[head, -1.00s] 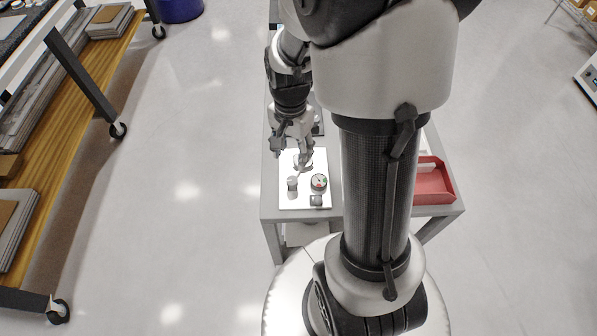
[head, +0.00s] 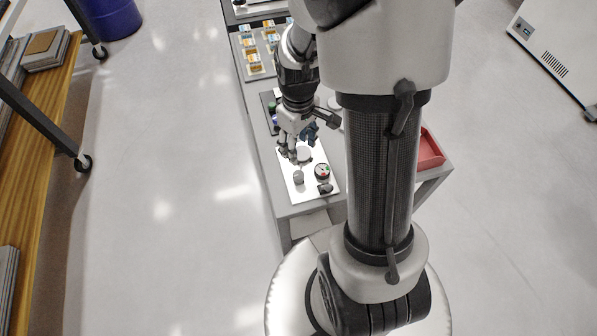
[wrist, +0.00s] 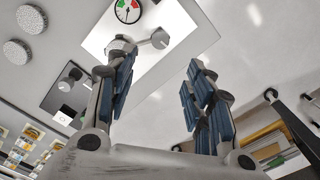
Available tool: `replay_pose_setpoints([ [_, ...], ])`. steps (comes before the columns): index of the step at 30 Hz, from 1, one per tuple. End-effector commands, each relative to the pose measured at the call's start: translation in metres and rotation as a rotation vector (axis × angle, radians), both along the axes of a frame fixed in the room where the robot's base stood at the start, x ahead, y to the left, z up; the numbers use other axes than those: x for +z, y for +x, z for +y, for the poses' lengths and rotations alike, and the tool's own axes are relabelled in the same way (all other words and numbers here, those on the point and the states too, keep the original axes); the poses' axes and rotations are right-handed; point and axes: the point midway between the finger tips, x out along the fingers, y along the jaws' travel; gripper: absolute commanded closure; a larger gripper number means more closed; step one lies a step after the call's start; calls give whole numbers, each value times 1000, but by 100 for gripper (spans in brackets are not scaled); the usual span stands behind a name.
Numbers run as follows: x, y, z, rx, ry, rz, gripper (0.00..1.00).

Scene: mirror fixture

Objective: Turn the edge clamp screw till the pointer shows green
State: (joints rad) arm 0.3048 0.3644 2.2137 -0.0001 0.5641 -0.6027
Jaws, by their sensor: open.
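A white plate (head: 290,190) lies on the grey bench and carries the fixture. A round gauge (head: 322,171) with red and green on its face sits on it; the gauge is cut by the top edge in the wrist view (wrist: 127,10). I cannot tell which colour its pointer shows. A pale round knob with a side arm (wrist: 147,42), perhaps the clamp screw, stands near the gauge, partly behind my left finger. My gripper (wrist: 160,72) is open, with blue-padded fingers apart and nothing seen between them. In the head view it hangs over the plate's far end.
A red tray (head: 430,150) sits at the bench's right, partly behind my arm. A dark panel (wrist: 68,92) lies beside the plate. Small orange and blue items (head: 252,58) stand farther along the bench. Open floor (head: 180,180) lies to the left.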

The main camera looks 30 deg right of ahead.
Motion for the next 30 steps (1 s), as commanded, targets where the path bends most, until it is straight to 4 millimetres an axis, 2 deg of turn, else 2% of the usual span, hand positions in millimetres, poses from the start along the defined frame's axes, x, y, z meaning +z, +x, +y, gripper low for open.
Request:
replay_pose_setpoints([
  [1, -16, -1, 0, -1, 1, 6, 52],
  [3, -32, -1, 0, -1, 2, 5, 52],
  [15, -113, -1, 0, -2, 0, 2, 52],
  [21, -133, 0, 0, -2, 1, 1, 52],
  [30, -137, 0, 0, -2, -1, -1, 52],
])
